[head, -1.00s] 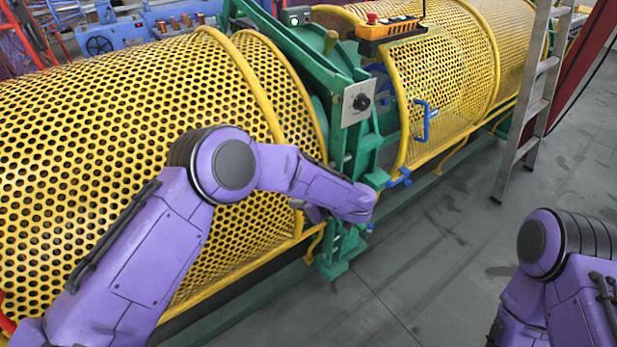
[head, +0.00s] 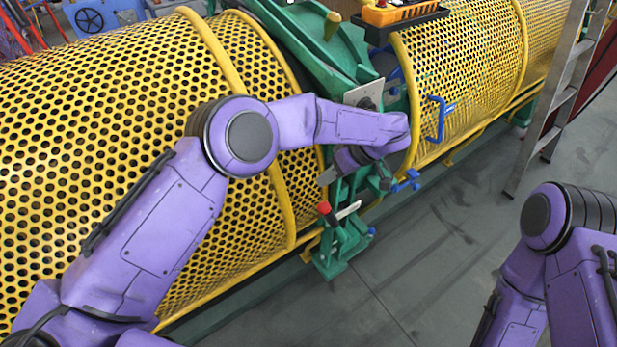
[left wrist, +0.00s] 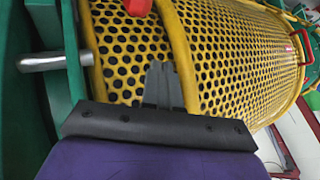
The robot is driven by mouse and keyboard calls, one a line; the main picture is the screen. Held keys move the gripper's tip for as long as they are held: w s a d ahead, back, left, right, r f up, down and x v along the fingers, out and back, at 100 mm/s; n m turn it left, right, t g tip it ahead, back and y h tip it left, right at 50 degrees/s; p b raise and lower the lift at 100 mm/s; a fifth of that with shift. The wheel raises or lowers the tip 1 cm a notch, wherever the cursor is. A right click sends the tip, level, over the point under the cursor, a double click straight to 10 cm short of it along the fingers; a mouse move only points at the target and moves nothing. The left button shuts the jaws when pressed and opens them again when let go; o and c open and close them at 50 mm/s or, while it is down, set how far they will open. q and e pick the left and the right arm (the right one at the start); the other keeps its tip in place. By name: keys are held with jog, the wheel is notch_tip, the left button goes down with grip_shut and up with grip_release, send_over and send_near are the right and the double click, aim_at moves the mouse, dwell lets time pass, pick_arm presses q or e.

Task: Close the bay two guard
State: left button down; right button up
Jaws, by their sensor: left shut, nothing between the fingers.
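A large yellow perforated guard (head: 90,130) covers the left part of the machine. A second yellow guard (head: 465,75) with a blue handle (head: 437,118) lies to the right of the green frame (head: 345,235). I cannot tell which is bay two. Both look lowered, but I cannot tell if either is fully closed. My left gripper (head: 326,177) is shut and empty, pointing left at the left guard's right edge. In the left wrist view its fingers (left wrist: 163,85) stand before the yellow mesh (left wrist: 235,45); contact is unclear. A red handle (left wrist: 306,47) shows there at right. My right gripper is out of view.
A ladder (head: 550,105) stands at the right. Grey floor (head: 440,240) in front is clear.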

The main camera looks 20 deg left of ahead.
pick_arm(q)
jog(key=shift+s+a+r+p+x, duration=0.15)
jog(key=shift+p+x, duration=0.35)
jog(key=shift+x, duration=1.15)
jog(key=shift+s+a+r+p+x, duration=0.15)
jog(key=shift+p+x, duration=0.35)
jog(key=shift+x, duration=1.1)
jog(key=shift+s+p+x, duration=0.25)
jog(key=shift+p+x, duration=0.25)
jog(key=shift+x, duration=1.15)
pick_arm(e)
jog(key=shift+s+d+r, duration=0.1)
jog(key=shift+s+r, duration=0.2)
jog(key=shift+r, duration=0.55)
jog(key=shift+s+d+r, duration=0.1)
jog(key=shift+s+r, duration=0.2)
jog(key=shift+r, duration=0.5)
